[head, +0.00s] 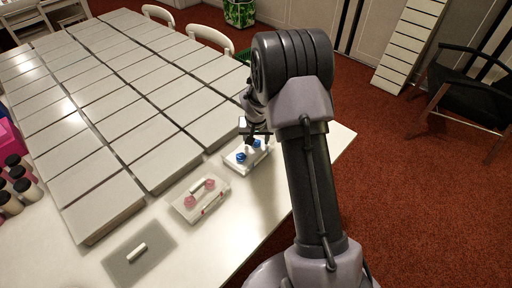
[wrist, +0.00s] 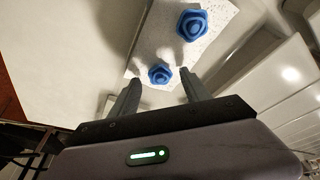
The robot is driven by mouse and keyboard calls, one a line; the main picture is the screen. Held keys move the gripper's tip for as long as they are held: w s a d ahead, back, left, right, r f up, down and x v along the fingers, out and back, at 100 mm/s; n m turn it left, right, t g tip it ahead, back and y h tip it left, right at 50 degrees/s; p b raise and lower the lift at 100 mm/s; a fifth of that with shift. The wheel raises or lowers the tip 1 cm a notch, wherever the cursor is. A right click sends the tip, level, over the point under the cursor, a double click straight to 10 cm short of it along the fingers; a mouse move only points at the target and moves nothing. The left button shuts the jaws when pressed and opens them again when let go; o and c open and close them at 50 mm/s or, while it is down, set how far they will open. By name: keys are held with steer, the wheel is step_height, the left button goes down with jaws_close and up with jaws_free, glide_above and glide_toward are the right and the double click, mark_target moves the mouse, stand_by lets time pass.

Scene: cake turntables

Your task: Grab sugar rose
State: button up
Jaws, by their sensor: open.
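Two blue sugar roses sit on a pale speckled board (wrist: 150,45). In the wrist view one rose (wrist: 159,73) lies just beyond and between my fingertips, and the other rose (wrist: 192,25) is farther off, up and to the right. In the head view the blue roses show at the left (head: 241,157) and right (head: 256,144) of the board, partly hidden by my gripper (head: 256,136). My gripper (wrist: 160,82) is open and empty above the board, its fingers either side of the nearer rose. I cannot tell whether they touch it.
A second board (head: 184,212) with two pink roses (head: 190,201) and a white roll stands at the left of the blue one. A grey mat (head: 120,264) bears another white stick (head: 137,251). Rows of pale flat boxes (head: 100,185) fill the table behind. Dark-bodied bottles stand at far left.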

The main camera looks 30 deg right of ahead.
steer(key=shift+x, duration=0.95)
steer(key=shift+r, duration=0.15)
jaws_close()
